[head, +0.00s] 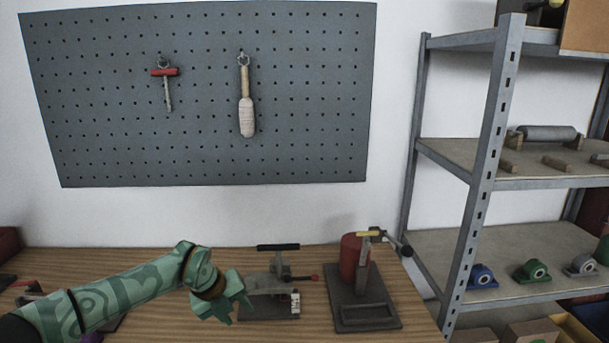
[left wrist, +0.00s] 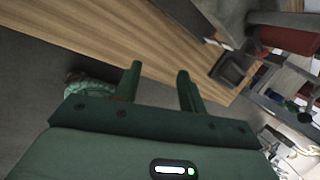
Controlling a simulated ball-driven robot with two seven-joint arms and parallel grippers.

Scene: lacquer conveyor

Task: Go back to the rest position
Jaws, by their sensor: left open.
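My left arm reaches in from the left in the head view, low over the wooden bench (head: 215,260). My left gripper (head: 237,303) is green and hangs in front of a small grey device with a black handle (head: 278,247). In the left wrist view the two fingers of my left gripper (left wrist: 158,85) stand wide apart with nothing between them. Behind them lie the bench top (left wrist: 110,40) and dark floor. I cannot tell from the head view whether the gripper touches the device. My right gripper does not show in the head view.
A red cylinder (head: 350,258) on a dark base with a lever stands right of the device. A grey pegboard (head: 210,100) with two hanging tools is on the wall. A metal shelf rack (head: 480,170) with rollers and coloured bearing blocks (head: 482,276) stands at the right.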

